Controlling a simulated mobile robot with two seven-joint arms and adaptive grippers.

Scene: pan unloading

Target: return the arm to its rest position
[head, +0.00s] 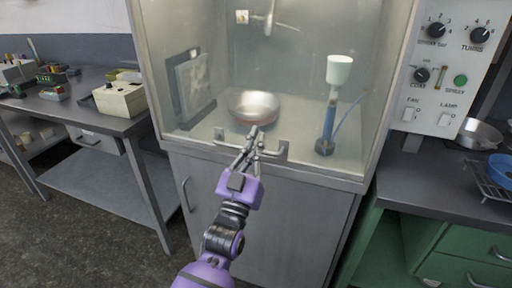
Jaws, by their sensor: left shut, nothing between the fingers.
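My left gripper (251,147) is shut and empty. It is raised in front of the fume cabinet, its purple arm coming up from the bottom of the head view. Its fingertips overlap the cabinet's lower front edge in the picture, near the handle (277,152); I cannot tell whether they touch it. A metal pan (254,104) sits inside the cabinet, just beyond the fingertips in the picture. My right gripper is not in view.
The cabinet (250,222) has a glass-like front and holds a blue stand with a white cup (339,70). A grey table (115,123) with a beige device (119,100) stands left. A dark counter (425,185) with a metal bowl (479,133) stands right. Floor shows at lower left.

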